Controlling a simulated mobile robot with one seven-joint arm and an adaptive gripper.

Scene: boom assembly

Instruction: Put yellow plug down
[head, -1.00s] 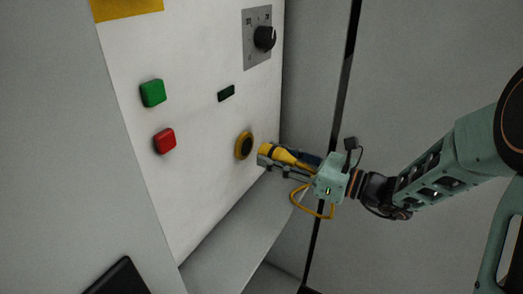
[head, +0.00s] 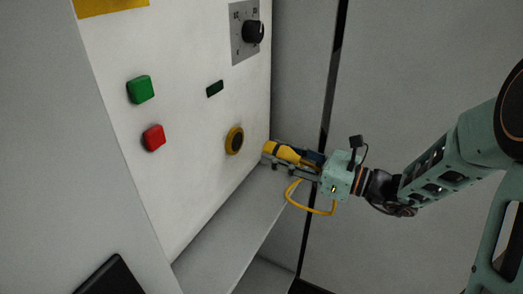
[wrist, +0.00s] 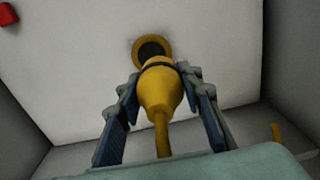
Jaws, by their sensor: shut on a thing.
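The yellow plug (head: 282,152) is held in my gripper (head: 270,154), which is shut on it. In the wrist view the plug (wrist: 160,90) sits between the two fingers (wrist: 160,85), with its cable running back toward me. The yellow ring socket (head: 234,140) is on the white panel, left of the plug in the head view, with a visible gap between them. In the wrist view the socket (wrist: 152,48) shows just beyond the plug's front end. The plug's tip is hidden from the wrist view.
The white panel (head: 190,180) carries a green button (head: 141,89), a red button (head: 154,138), a small dark slot (head: 215,89) and a black knob (head: 253,31). A grey ledge (head: 225,240) lies below the panel. The yellow cable (head: 310,209) loops under my gripper.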

